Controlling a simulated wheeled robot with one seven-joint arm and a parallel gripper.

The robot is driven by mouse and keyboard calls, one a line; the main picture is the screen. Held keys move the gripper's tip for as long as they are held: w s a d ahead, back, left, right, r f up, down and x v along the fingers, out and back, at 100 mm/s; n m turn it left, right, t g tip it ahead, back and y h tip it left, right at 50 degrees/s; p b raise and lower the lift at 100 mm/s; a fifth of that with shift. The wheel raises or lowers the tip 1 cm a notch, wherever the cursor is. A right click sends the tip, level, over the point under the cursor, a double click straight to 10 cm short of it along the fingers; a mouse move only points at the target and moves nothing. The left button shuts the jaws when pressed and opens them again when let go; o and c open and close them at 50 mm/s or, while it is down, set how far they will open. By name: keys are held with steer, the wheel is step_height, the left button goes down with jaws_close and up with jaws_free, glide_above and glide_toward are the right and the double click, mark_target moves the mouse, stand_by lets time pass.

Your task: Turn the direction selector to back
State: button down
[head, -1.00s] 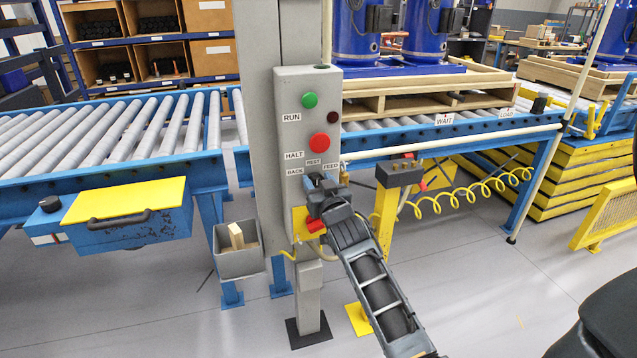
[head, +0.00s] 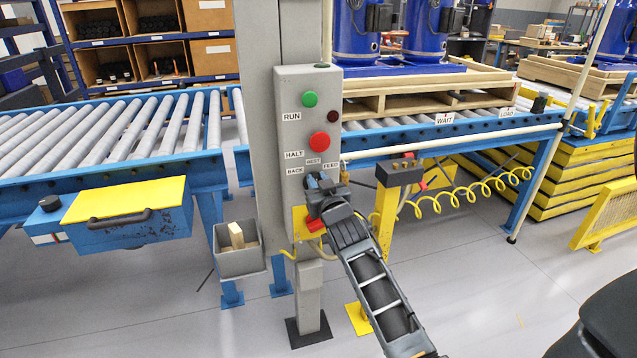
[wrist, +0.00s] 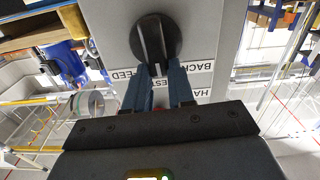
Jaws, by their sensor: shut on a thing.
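The direction selector (wrist: 154,40) is a round black knob with a raised bar, on the front of the grey control box (head: 290,130). In the wrist view my gripper (wrist: 158,72) has its two blue-grey fingers on the selector's bar, shut on it. BACK, REST and FEED labels sit around the selector, partly covered by the fingers in the wrist view. The bar looks nearly in line with the fingers, close to the REST label's direction; its exact setting I cannot tell. In the head view my gripper (head: 318,184) hides the selector.
Above the selector are a green RUN button (head: 310,99), a red HALT button (head: 319,142) and a dark lamp (head: 333,116). A red-and-yellow switch (head: 308,222) sits just below my gripper. A grey bin (head: 240,262) hangs to the left. A roller conveyor (head: 120,132) runs behind.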

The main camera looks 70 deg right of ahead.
steer(key=shift+w+a+f+n, duration=0.15)
steer(key=shift+w+a+n, duration=0.1)
steer(key=shift+n, duration=1.1)
steer(key=shift+w+a+f+n, duration=0.1)
steer(key=shift+w+n, duration=0.1)
steer(key=shift+n, duration=1.2)
steer(key=shift+w+a+f+n, duration=0.15)
steer(key=shift+w+a+n, duration=0.1)
steer(key=shift+n, duration=1.1)
steer(key=c, duration=1)
jaws_free()
steer(key=shift+o, duration=0.2)
steer(key=shift+s, duration=0.1)
steer(key=b+v, duration=0.2)
steer(key=v, duration=0.5)
steer(key=shift+s+a, duration=0.2)
steer(key=shift+a, duration=0.05)
